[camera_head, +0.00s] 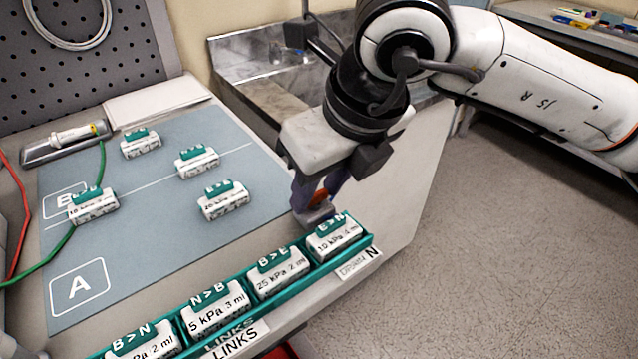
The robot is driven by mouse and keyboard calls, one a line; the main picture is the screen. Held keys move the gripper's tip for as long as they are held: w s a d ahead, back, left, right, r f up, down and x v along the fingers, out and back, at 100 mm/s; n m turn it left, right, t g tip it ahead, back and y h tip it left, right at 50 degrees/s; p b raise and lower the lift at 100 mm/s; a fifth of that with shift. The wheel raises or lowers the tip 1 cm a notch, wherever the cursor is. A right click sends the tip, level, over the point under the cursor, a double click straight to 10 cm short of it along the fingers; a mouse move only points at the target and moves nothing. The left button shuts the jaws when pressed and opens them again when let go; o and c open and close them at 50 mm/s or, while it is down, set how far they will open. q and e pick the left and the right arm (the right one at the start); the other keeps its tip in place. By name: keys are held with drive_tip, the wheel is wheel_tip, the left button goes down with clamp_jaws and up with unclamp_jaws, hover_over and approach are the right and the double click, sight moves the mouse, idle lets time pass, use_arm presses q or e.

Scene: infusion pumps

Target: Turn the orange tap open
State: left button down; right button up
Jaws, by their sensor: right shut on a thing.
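My right gripper (318,205) points down at the right edge of the worktop, just behind the right end of the teal rack. It is shut on the orange tap (320,196). Only a small orange patch of the tap shows between the fingers; the rest is hidden, so I cannot tell how far it is turned.
A teal rack (292,290) along the front edge holds several labelled white blocks. More white blocks, such as one block (222,200), stand on the blue-grey mat (150,250). A green cable (40,270) crosses the left side. A metal sink (270,62) is behind.

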drive_tip(key=shift+w+d+f+n+g+y+b, duration=0.1)
drive_tip(key=shift+n+g+y+b, duration=0.1)
drive_tip(key=shift+n+b, duration=0.4)
drive_tip(key=shift+f+n+g+y+b, duration=0.1)
drive_tip(key=shift+n+y+b, duration=0.1)
drive_tip(key=shift+n+b, duration=0.35)
drive_tip(key=shift+w+r+n+g+y+b, duration=0.15)
drive_tip(key=shift+n+g+y+b, duration=0.25)
drive_tip(key=shift+n, duration=0.85)
drive_tip(key=n+g, duration=0.1)
drive_tip(key=n, duration=0.3)
drive_tip(key=shift+w+d+r+n+g, duration=0.1)
drive_tip(key=shift+w+r+n+g, duration=0.05)
drive_tip(key=shift+n+g, duration=0.2)
drive_tip(key=shift+n, duration=0.25)
drive_tip(key=o, duration=1.1)
drive_tip(key=shift+c, duration=0.2)
